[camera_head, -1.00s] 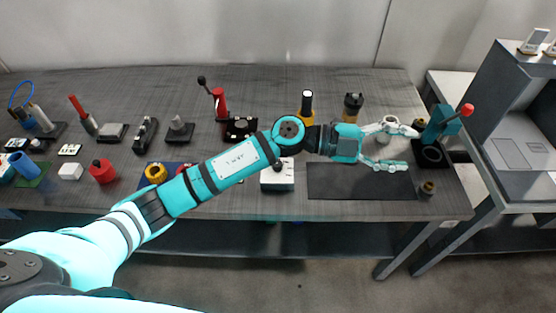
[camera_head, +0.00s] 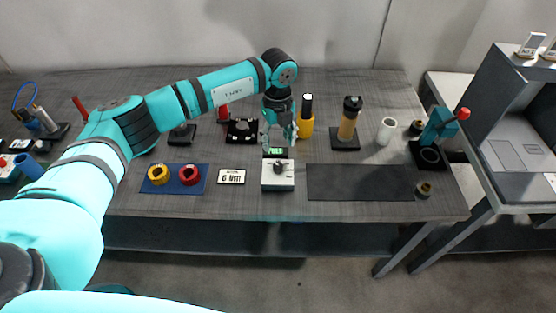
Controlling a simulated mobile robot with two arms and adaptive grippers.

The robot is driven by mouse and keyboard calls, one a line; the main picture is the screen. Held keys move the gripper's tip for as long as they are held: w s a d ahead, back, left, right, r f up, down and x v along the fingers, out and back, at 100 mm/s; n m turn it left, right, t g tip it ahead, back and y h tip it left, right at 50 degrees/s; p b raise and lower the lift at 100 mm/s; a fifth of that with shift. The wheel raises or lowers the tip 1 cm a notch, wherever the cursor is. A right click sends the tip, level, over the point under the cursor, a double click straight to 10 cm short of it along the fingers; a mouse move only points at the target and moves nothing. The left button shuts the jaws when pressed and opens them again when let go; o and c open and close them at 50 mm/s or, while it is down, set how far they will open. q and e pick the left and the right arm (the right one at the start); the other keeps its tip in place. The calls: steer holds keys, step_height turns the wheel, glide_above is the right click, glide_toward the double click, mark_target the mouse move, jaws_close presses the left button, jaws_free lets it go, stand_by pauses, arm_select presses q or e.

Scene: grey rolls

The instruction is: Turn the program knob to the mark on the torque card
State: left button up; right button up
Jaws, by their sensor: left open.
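The program knob (camera_head: 278,167) is a dark round knob on top of a small white box (camera_head: 278,183) at the front middle of the table. A small green-lit display (camera_head: 276,151) shows just behind it. The torque card (camera_head: 231,176) is a white card with black lettering, lying left of the box; its text is too small to read surely. My left gripper (camera_head: 280,141) points down with its fingers apart. It is empty, just behind and above the knob, and not seen touching it. My right gripper is not in view.
A blue mat with a yellow ring (camera_head: 158,174) and a red ring (camera_head: 189,174) lies left of the card. A dark mat (camera_head: 360,182) lies right of the box. A yellow bottle (camera_head: 306,122), an amber canister (camera_head: 348,122) and a white cylinder (camera_head: 386,130) stand behind.

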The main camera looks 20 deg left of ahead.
mark_target(278, 165)
arm_select(q)
step_height(278, 165, down, 10)
steer(key=shift+f+p, duration=0.25)
steer(key=shift+p, duration=0.55)
jaws_close()
